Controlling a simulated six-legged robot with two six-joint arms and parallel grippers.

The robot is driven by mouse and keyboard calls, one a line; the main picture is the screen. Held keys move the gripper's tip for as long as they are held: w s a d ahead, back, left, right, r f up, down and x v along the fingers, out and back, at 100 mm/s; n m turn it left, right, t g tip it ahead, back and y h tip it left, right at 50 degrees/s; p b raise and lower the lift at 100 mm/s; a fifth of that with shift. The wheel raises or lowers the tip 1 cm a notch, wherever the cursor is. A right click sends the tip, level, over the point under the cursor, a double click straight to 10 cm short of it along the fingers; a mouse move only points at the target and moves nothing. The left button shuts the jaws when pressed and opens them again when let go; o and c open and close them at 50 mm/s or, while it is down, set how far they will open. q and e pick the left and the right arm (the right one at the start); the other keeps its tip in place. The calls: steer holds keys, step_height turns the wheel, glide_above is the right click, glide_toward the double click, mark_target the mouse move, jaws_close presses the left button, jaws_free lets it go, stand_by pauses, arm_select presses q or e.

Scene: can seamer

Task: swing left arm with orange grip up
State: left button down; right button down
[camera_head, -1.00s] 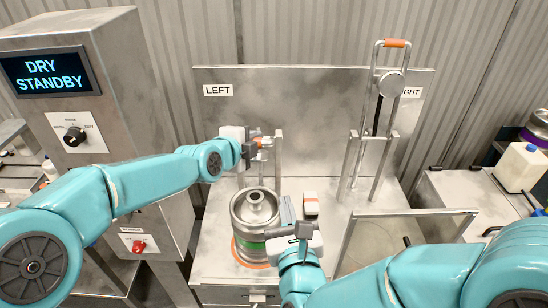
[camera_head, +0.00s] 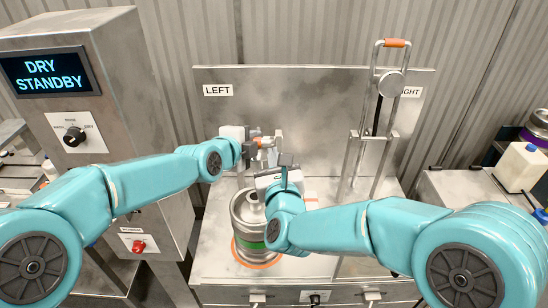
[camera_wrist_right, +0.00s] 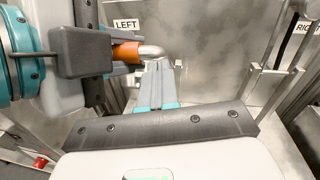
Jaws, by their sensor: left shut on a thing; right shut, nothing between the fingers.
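The left arm of the machine, under the LEFT label, is low and mostly hidden behind my grippers. Its orange grip (camera_wrist_right: 127,52) shows in the right wrist view, with a bent metal bar at its end. My right gripper (camera_head: 284,163) is shut and empty, just right of and below the left gripper, above the keg. Its closed fingers (camera_wrist_right: 157,85) point toward the metal bar; I cannot tell whether they touch it.
A steel keg (camera_head: 245,230) stands on an orange ring below the grippers, partly covered by my right arm. The machine's right arm stands raised, with its orange grip (camera_head: 397,43) on top. A control cabinet (camera_head: 130,70) reading DRY STANDBY stands at left.

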arm_select(q)
steer(key=shift+s+d+f, duration=0.15)
steer(key=shift+f, duration=0.05)
arm_select(e)
steer(key=shift+w+d+r, duration=0.1)
steer(key=shift+w+r, duration=0.2)
steer(key=shift+r, duration=0.3)
steer(key=shift+w+d+r, duration=0.1)
steer(key=shift+w+r, duration=0.15)
steer(key=shift+r, duration=0.3)
arm_select(q)
steer(key=c, duration=1.2)
jaws_free()
steer(key=shift+c, duration=0.2)
steer(key=shift+o, duration=0.9)
arm_select(e)
steer(key=shift+a, duration=0.15)
